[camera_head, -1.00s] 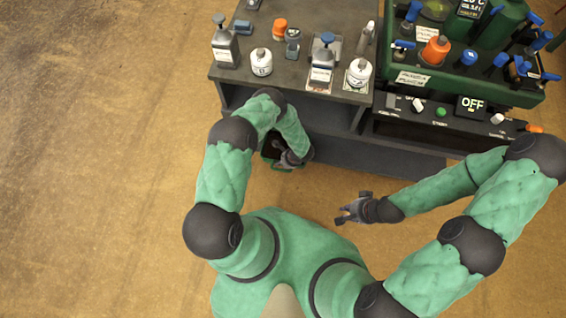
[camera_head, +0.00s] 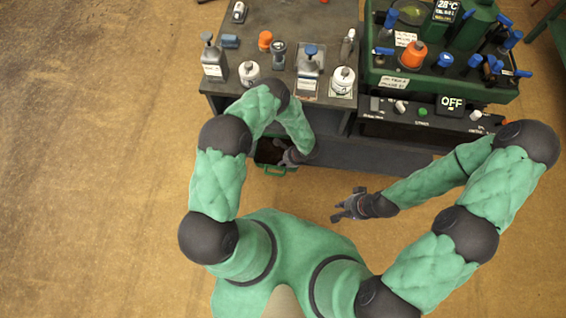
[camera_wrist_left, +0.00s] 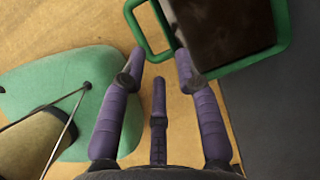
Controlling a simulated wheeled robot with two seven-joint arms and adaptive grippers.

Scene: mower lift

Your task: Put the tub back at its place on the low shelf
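The tub (camera_head: 274,172) is green-rimmed with a dark inside and a green loop handle. In the head view it sits at the front edge of the bench's lower left, partly hidden by my left arm. In the left wrist view the tub (camera_wrist_left: 284,22) is at the upper right, its handle pointing toward the fingers. My left gripper (camera_head: 286,156) is at the tub's handle side; its purple fingers (camera_wrist_left: 158,66) are spread, with the handle's end near the tips. I cannot tell whether they touch. The low shelf (camera_head: 370,157) is dark grey. My right gripper (camera_head: 347,206) is open and empty over the floor.
The bench top (camera_head: 270,20) carries several bottles, jars and small devices. A green machine (camera_head: 450,85) with blue knobs and an OFF display stands at the right. The floor (camera_head: 90,150) on the left is clear.

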